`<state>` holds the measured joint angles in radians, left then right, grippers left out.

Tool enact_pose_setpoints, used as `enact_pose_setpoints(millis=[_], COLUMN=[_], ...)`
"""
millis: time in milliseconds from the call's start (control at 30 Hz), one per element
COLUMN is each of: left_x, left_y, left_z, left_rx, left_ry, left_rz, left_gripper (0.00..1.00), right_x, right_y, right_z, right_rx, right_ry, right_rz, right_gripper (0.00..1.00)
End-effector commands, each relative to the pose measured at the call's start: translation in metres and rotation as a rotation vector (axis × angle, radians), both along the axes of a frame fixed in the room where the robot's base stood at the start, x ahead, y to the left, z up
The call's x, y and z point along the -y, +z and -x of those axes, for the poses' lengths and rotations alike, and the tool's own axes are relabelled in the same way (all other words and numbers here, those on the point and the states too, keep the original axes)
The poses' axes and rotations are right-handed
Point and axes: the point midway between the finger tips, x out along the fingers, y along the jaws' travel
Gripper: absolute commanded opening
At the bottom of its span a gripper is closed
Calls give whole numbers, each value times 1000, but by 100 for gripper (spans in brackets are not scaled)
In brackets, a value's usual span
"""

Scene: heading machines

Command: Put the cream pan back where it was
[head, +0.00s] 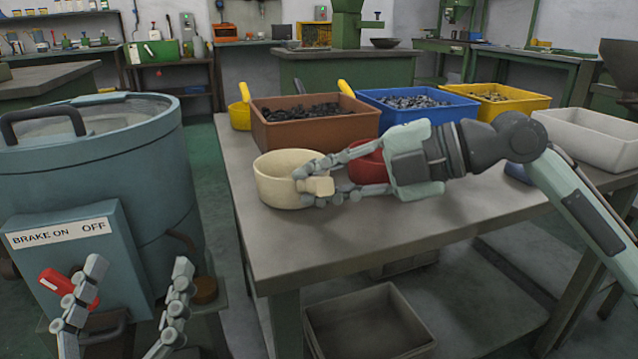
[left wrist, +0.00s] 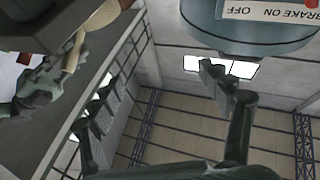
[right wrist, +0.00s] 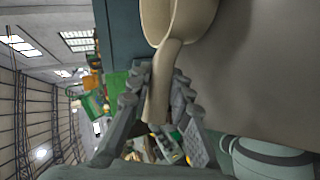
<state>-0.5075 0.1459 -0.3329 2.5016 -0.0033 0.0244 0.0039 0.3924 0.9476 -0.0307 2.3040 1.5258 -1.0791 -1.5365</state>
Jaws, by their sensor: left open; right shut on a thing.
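The cream pan (head: 278,178) is a round, open pan at the left front of the grey table (head: 420,235). My right gripper (head: 322,187) reaches in from the right and is shut on the pan's short handle. In the right wrist view the handle (right wrist: 157,90) runs between the fingers of my right gripper (right wrist: 160,105), with the pan (right wrist: 175,22) above. I cannot tell whether the pan touches the table. My left gripper (head: 125,300) is open and empty, low in front of the blue-grey drum machine; its fingers also show in the left wrist view (left wrist: 165,105).
A red pan (head: 368,165) stands behind my right gripper, partly hidden. Brown (head: 305,135), blue (head: 410,112) and yellow (head: 505,108) bins line the table's back, with a white bin (head: 590,140) at right. The drum machine (head: 100,180) stands left. The table's front strip is clear.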

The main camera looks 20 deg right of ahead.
Motion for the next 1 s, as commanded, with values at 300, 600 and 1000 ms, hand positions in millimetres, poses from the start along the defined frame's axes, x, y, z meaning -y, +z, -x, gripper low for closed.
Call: enact_pose_setpoints(millis=[300,600,1000], left_x=[-1,-1,-5], left_y=[3,2,10], left_z=[1,0,3], left_rx=[15,14,88], left_ry=[2,1,9], left_rz=[5,6,26], left_gripper=[78,78,78], right_x=[0,0,35], right_y=[-1,-1,15], right_z=[0,0,24], right_rx=[0,0,-2], right_ry=[0,0,-3], right_rz=[0,0,1], right_gripper=[33,40,40])
